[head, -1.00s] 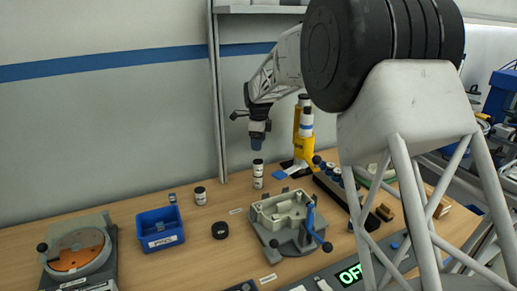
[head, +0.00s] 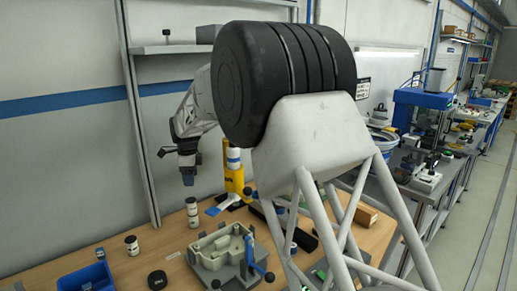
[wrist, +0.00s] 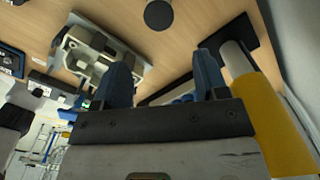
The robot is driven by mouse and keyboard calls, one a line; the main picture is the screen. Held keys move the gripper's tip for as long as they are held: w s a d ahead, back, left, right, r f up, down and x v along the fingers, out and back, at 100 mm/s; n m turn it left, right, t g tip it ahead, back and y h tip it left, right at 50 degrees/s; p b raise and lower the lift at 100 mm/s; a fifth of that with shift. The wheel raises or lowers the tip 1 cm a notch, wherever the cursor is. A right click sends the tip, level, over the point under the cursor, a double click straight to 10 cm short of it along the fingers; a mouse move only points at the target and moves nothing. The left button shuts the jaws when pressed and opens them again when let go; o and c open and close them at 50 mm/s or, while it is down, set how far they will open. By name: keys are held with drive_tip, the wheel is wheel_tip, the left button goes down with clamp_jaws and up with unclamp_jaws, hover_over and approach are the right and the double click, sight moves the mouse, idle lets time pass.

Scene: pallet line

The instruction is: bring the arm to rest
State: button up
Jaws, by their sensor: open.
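My arm reaches out from behind the large black joint, which hides part of the arm and the scene behind.
A pale housing in a fixture (head: 222,250) sits in front. A jar (head: 132,245), black ring (head: 157,280) and blue bin (head: 88,280) are at left.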

drive_tip(key=s+d+r+n, duration=0.2)
drive_tip(key=d+r+n, duration=0.1)
drive_tip(key=d+r, duration=1.45)
drive_tip(key=s+d+r+n+t, duration=0.1)
drive_tip(key=s+d+r+n, duration=0.1)
drive_tip(key=s+d+r, duration=0.3)
drive_tip(key=s+d+f+n, duration=0.2)
drive_tip(key=s+d+n, duration=0.1)
drive_tip(key=s+d, duration=0.65)
drive_tip(key=s+d+f+n, duration=0.2)
drive_tip(key=s+d, duration=0.6)
drive_tip(key=s, duration=0.2)
drive_tip(key=s+d+f+n, duration=0.3)
drive_tip(key=s+d+f, duration=0.2)
drive_tip(key=s, duration=0.7)
drive_tip(key=s+d+f+n+t, duration=0.1)
drive_tip(key=s+d+f+n, duration=0.1)
drive_tip(key=s+d+f, duration=0.3)
drive_tip(key=s+f, duration=0.3)
drive_tip(key=s, duration=0.4)
drive_tip(key=shift+d+f+n+t, duration=0.2)
drive_tip(key=shift+d+n+t, duration=0.1)
drive_tip(key=shift+n, duration=0.1)
